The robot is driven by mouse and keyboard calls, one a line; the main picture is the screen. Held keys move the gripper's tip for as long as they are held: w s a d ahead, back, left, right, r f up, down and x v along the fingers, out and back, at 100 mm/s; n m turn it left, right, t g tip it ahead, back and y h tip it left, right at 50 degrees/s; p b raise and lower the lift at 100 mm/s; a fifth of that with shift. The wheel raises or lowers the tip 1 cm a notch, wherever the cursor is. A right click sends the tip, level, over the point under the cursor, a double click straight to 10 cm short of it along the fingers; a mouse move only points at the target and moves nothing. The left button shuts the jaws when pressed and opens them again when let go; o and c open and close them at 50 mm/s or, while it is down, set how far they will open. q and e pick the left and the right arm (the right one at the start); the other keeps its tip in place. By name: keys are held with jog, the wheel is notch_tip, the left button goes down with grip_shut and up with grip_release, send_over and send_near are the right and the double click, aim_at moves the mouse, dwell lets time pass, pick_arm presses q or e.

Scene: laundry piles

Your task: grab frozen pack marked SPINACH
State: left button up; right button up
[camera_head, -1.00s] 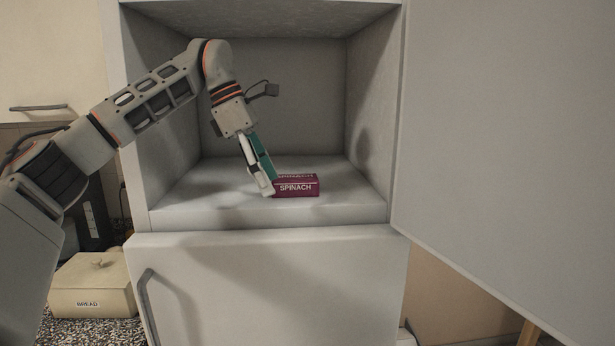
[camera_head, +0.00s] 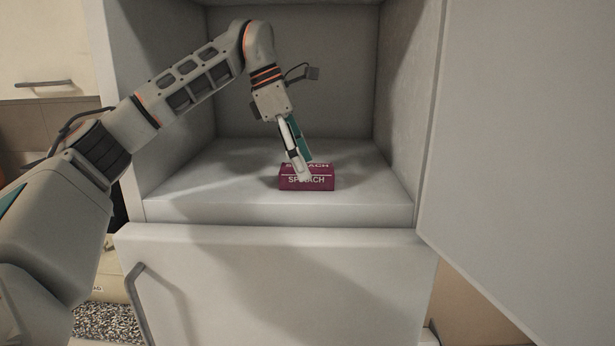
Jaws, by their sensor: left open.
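The frozen pack marked SPINACH (camera_head: 322,183) is a small dark magenta box with white lettering. It lies on the floor of the open freezer compartment (camera_head: 210,207). My left gripper (camera_head: 304,172) reaches in from the left and points down at the pack. Whether a finger touches the pack cannot be told. My right gripper is out of view.
The compartment is otherwise empty, with side walls left and right. The open door (camera_head: 530,150) fills the right side. A cream box (camera_head: 108,275) is partly hidden at lower left.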

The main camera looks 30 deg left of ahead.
pick_arm(q)
jog(key=shift+x, duration=1.2)
jog(key=shift+f, duration=0.25)
jog(key=c, duration=1.4)
